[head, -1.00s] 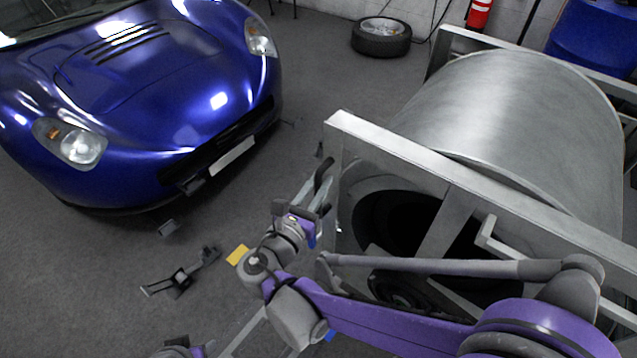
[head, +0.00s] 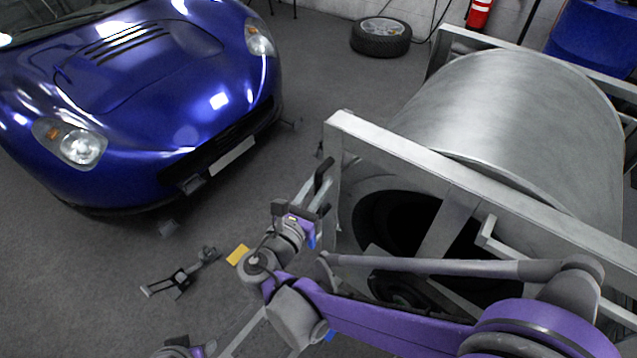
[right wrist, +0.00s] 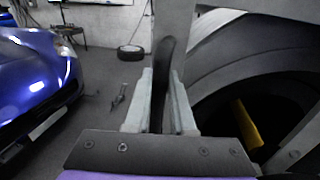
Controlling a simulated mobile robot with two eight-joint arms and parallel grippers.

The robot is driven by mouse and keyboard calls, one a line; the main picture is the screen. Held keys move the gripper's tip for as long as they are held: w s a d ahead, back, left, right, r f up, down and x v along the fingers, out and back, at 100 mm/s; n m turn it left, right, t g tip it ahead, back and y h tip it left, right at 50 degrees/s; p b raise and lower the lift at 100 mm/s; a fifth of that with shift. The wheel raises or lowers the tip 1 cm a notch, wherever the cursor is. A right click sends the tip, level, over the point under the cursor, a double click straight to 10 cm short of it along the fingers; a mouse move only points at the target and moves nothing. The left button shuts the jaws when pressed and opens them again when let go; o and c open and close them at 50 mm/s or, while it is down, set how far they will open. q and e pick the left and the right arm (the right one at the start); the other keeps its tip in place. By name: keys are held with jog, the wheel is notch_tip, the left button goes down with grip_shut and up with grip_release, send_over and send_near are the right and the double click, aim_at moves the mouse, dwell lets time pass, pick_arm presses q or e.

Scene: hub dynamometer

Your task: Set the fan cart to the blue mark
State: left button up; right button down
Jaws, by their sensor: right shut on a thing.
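The fan cart is a big grey metal drum (head: 510,105) in a pale metal frame (head: 420,170), with a dark round opening on its near side. My right gripper (head: 316,190) is at the frame's left end, shut on a dark upright handle (head: 323,172). In the right wrist view the two pale fingers (right wrist: 162,108) stand on either side of the dark handle (right wrist: 166,65). A small part of my left arm, apparently the gripper (head: 183,349), shows at the bottom edge; its jaws cannot be made out. I cannot make out a blue floor mark for certain.
A blue car (head: 140,100) stands at the left. A yellow patch (head: 238,254) and a dark metal stand (head: 180,282) are on the floor in front of it. A loose wheel (head: 381,37) lies by the back wall. Open floor lies between car and cart.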

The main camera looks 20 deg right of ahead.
jog(key=shift+s+d, duration=0.1)
dwell(0.4)
jog(key=shift+s+d+f, duration=0.1)
jog(key=shift+s+d, duration=0.4)
jog(key=shift+s, duration=0.15)
jog(key=c, duration=0.8)
grip_release()
jog(key=shift+o, duration=0.2)
jog(key=shift+a, duration=0.1)
jog(key=shift+a, duration=0.1)
jog(key=p+v, duration=0.1)
jog(key=v, duration=0.9)
jog(key=shift+s, duration=0.3)
